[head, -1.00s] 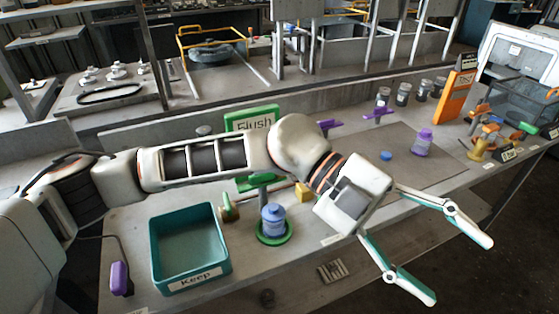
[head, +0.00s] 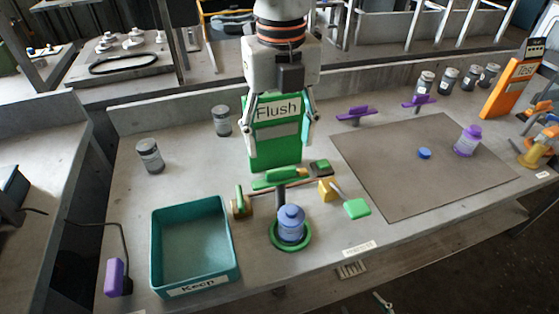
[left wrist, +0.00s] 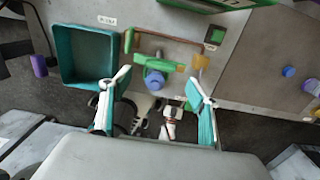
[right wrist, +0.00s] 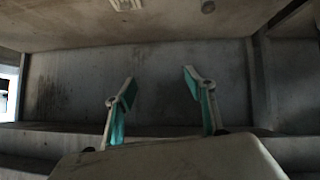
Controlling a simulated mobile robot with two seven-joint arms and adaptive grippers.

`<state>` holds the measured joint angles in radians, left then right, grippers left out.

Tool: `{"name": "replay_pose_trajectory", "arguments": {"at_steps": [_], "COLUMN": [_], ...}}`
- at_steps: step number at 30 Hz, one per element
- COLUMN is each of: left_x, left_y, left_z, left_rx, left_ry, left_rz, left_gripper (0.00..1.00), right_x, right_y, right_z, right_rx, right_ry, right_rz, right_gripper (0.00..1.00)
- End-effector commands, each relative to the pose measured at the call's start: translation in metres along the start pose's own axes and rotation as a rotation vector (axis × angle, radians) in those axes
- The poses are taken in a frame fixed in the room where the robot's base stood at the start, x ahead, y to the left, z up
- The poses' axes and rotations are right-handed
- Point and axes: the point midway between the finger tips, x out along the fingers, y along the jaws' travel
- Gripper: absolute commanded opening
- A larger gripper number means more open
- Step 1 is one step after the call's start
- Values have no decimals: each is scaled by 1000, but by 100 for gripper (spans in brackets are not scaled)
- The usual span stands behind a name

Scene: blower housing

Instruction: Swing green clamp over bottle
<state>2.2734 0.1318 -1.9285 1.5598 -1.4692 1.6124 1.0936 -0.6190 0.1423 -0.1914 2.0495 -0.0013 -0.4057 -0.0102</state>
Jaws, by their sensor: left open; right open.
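The green clamp (head: 283,177) shows as a green bar on a dark post, just behind the blue bottle (head: 291,224). The bottle stands upright in a green ring (head: 274,241). In the left wrist view the clamp's bar (left wrist: 160,68) runs crosswise beside the bottle (left wrist: 155,82) and seems to overlap its edge; I cannot tell whether it is over the cap. My left gripper (head: 279,142) points down, open and empty, in front of the Flush sign; its fingers (left wrist: 155,92) also show spread. My right gripper (right wrist: 158,88) is open and empty, facing a bare grey surface.
A teal Keep tray (head: 236,262) stands left of the bottle. A yellow block (head: 327,190) and a green-ended lever (head: 357,208) are close on the right. The green Flush sign (head: 275,157) stands behind. The grey mat (head: 400,185) at right is mostly clear.

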Motion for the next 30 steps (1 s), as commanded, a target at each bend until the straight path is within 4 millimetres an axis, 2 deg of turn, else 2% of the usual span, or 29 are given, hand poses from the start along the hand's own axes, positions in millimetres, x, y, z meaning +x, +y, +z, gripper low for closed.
{"name": "replay_pose_trajectory", "arguments": {"at_steps": [6, 12, 17, 25, 26, 27, 30], "left_x": [37, 62, 71, 72, 72, 72, 72], "left_y": [0, 0, -1, -1, -1, -1, -1], "left_z": [-2, -1, -2, -2, -2, -2, -2], "left_rx": [3, 4, 3, 3, 3, 4, 4], "left_ry": [9, 7, 6, 5, 5, 5, 5], "left_rz": [2, 0, -1, -2, -2, -2, -2], "left_gripper": [61, 61, 61, 61, 56, 46, 23], "right_x": [2, 2, 3, 3, 3, 3, 4], "right_y": [-2, -1, -1, 0, 0, 0, 0], "right_z": [7, 8, 8, 7, 7, 7, 8], "right_rx": [-2, -5, -7, -8, -8, -8, -7], "right_ry": [-9, -9, -8, -7, -7, -7, -7], "right_rz": [-2, 0, 1, 2, 2, 2, 2], "right_gripper": [54, 54, 54, 54, 54, 54, 54]}}
